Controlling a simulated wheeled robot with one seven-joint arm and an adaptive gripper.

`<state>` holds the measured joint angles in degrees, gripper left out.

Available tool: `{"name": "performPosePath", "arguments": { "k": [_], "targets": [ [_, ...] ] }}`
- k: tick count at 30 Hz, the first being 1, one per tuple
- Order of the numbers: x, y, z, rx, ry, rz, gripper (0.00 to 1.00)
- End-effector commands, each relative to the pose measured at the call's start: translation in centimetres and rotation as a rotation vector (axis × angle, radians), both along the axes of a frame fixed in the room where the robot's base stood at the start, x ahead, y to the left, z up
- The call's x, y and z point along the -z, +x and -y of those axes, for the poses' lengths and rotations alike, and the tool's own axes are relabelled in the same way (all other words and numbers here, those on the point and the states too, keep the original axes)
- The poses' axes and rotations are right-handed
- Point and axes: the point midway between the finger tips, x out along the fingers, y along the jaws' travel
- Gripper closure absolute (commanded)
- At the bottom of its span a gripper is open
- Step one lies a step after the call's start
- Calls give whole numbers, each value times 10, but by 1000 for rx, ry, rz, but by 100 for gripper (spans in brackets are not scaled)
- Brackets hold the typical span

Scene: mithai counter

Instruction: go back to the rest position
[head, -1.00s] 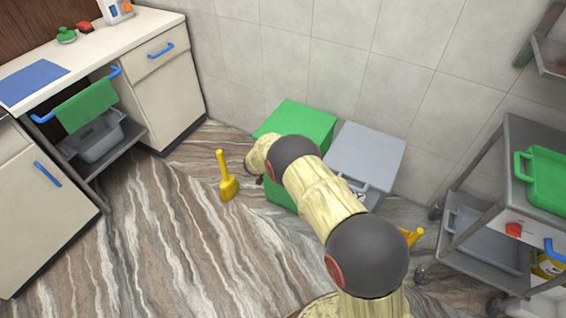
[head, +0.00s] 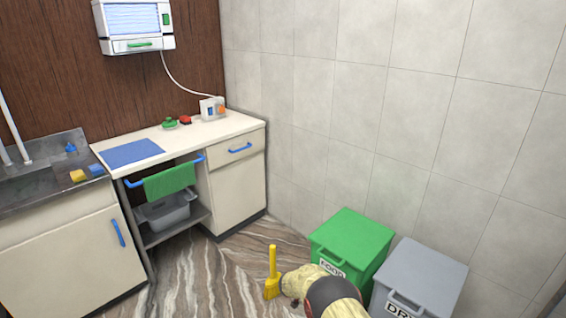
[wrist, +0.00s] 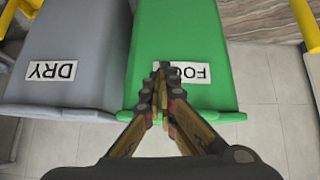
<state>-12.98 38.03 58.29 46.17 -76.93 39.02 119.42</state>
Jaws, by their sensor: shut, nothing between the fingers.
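My gripper (wrist: 161,82) is shut and empty in the wrist view, its fingertips together in front of the label on the green food bin (wrist: 205,25). The green bin (head: 352,238) stands by the tiled wall, behind and to the right of my arm. The grey dry bin (head: 425,268) stands to its right, and it also shows at the left in the wrist view (wrist: 85,35).
A yellow brush (head: 272,275) stands on the floor left of my arm. A white counter (head: 215,139) with a blue mat (head: 131,152), a green towel (head: 169,181) and a grey tub (head: 165,212) below is at the left, beside a sink unit (head: 45,180).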

Motion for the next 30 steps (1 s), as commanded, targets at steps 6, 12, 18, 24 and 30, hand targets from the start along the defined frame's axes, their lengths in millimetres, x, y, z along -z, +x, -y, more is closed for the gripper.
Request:
{"name": "performPosePath", "arguments": {
  "k": [6,12,18,24,30],
  "targets": [
    [24,-42,11,-174,-142,-264,100],
    [20,-114,20,-326,-198,-590,100],
    [-75,-177,22,-482,-147,-826,100],
    [-178,-236,18,-612,-49,-914,100],
    [-270,-299,12,-717,50,-904,100]
  ]
}}
